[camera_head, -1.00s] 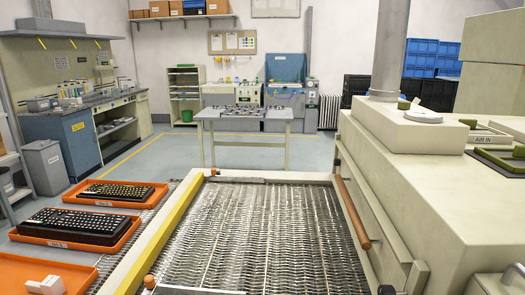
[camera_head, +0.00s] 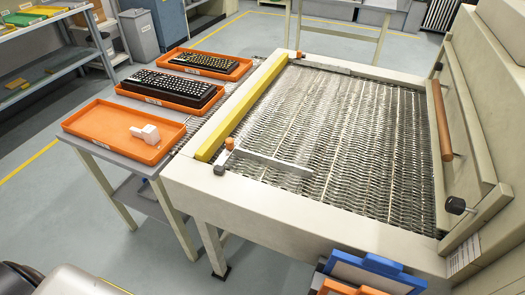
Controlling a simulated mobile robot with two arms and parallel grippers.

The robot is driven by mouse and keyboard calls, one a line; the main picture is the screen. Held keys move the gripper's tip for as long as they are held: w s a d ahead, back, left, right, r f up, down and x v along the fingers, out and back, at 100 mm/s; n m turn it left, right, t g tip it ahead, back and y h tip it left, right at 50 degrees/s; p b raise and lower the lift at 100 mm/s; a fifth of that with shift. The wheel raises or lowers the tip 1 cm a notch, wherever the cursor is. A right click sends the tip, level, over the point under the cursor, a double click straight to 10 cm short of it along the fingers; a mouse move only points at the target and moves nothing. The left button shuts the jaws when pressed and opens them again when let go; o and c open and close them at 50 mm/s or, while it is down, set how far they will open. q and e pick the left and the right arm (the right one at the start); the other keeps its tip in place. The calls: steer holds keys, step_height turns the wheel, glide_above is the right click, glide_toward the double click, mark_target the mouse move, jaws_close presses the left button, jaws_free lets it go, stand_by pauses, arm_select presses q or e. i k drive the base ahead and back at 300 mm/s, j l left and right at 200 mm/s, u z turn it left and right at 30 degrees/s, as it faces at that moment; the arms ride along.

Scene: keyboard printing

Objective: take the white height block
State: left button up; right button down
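The white height block (camera_head: 147,133) lies in the right part of the nearest orange tray (camera_head: 88,129). It looks like a small white piece with a narrower part sticking out to the left. That tray holds nothing else that I can see. It rests on a grey side table (camera_head: 112,152) left of the conveyor. Neither of my grippers shows in this view.
Two orange trays with black keyboards (camera_head: 175,86) stand behind. The mesh conveyor (camera_head: 330,130) has a yellow rail (camera_head: 240,108) on its left and a metal bar across it. Blue and orange frames (camera_head: 372,274) stand at the lower right. Floor left of the table is clear.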

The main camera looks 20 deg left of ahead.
mark_target(150, 133)
steer(key=u, duration=1.5)
steer(key=i+j+u, duration=0.1)
steer(key=i+j, duration=0.2)
steer(key=i, duration=0.15)
steer(key=i+j+u, duration=0.15)
steer(key=i, duration=0.3)
steer(key=j, duration=0.1)
